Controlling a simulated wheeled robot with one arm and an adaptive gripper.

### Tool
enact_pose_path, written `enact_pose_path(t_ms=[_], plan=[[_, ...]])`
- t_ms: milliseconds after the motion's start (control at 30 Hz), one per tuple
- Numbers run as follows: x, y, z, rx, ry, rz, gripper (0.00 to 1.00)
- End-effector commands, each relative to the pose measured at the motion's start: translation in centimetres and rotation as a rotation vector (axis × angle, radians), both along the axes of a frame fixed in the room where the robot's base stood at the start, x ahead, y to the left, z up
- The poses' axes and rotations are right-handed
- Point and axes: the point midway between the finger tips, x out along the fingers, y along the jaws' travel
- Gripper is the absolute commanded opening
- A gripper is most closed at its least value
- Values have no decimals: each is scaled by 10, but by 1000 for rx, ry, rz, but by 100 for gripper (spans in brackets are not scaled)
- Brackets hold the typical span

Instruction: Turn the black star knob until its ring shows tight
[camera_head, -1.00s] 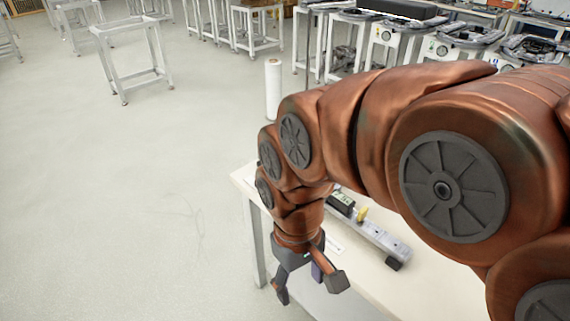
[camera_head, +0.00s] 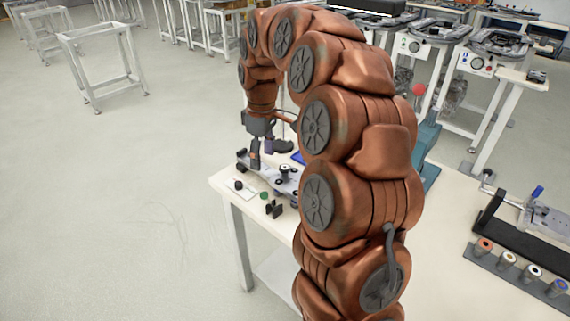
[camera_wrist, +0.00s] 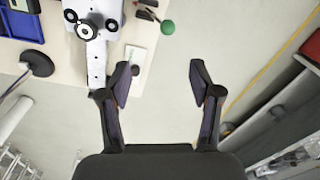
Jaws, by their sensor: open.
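My gripper (camera_head: 261,154) is open and points down above the far left part of the workbench. In the wrist view my gripper (camera_wrist: 162,80) has an empty gap over pale floor past the bench edge. A small dark knob (camera_head: 239,185) lies or stands by a white card (camera_head: 246,193) at the bench edge. It is partly behind a finger in the wrist view (camera_wrist: 136,70). It may be the black star knob, but its lobes and ring are too small to make out.
A green ball (camera_head: 264,195) and a black clip-like part (camera_head: 274,209) lie near the bench's left edge. A black disc (camera_wrist: 38,63) and blue tray (camera_wrist: 22,24) are behind. A rack of coloured-ring cylinders (camera_head: 508,262) stands at right.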

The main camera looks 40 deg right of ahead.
Motion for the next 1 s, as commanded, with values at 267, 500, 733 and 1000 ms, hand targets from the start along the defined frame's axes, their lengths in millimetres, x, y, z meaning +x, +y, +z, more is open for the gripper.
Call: enact_pose_path(t_ms=[267, 500, 733, 1000], plan=[[43, -75, -25, -25, -12, 38, 64], [53, -103, -35, -40, -12, 51, 64], [54, -105, -51, -42, -12, 53, 64], [52, -104, -88, -38, -8, 52, 64]])
